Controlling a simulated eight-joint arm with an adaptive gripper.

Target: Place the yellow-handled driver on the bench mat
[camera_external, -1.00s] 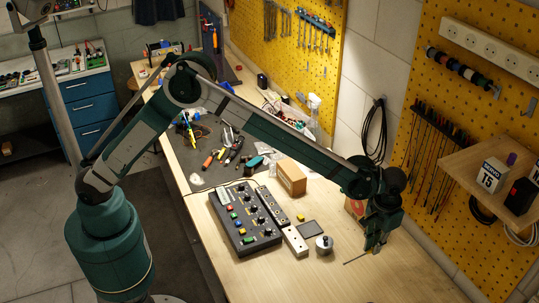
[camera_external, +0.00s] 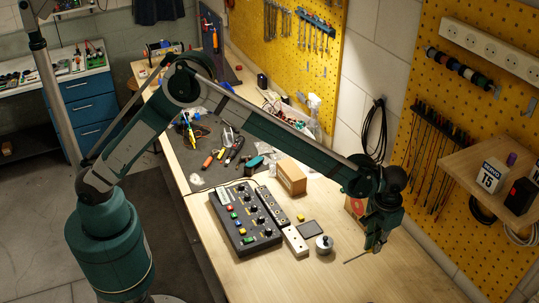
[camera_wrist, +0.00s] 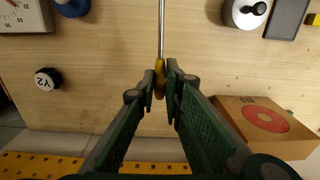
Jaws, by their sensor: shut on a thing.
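The driver has a yellow handle (camera_wrist: 160,72) and a thin metal shaft that points up in the wrist view. In the external view, its shaft (camera_external: 355,258) points left, low over the right end of the bench; I cannot tell how far it is above the wood. My gripper (camera_wrist: 162,82) is shut on the yellow handle, and the fingers hide part of it. It also shows in the external view (camera_external: 373,246), pointing down. The dark bench mat (camera_external: 200,179) lies farther along the bench, left of and apart from my gripper, with several tools on it.
A button control box (camera_external: 243,221), a white block (camera_external: 295,240), a round metal piece (camera_external: 324,244) and a cardboard box (camera_external: 291,178) stand between my gripper and the mat. A red-marked box (camera_wrist: 265,125) is close by. Pegboard and shelf (camera_external: 500,180) flank the right side.

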